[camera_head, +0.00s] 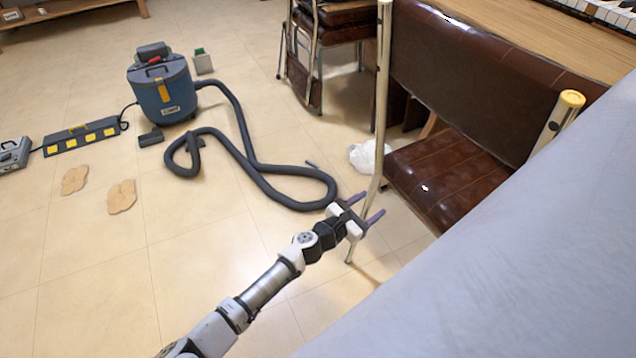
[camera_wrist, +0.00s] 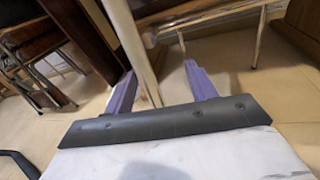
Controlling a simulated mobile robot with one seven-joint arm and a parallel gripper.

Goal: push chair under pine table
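The chair has a dark brown padded seat (camera_head: 430,175) and backrest (camera_head: 470,75) on a pale metal frame; it stands at the right in the head view. The wooden table (camera_head: 530,30) is behind it at the top right, its top partly hidden by the backrest. My gripper (camera_head: 368,204) is at the chair's near left upright. In the wrist view my gripper (camera_wrist: 160,85) has its two purple fingers spread apart. The pale chair upright (camera_wrist: 130,45) passes between them, nearer the left finger. I cannot tell whether it touches.
Stacked brown chairs (camera_head: 335,35) stand at the top. A blue vacuum (camera_head: 163,95) with a long black hose (camera_head: 285,195) lies on the tiled floor to the left. A white crumpled bag (camera_head: 368,157) is by the chair. A grey surface (camera_head: 500,270) fills the lower right. Lower left floor is clear.

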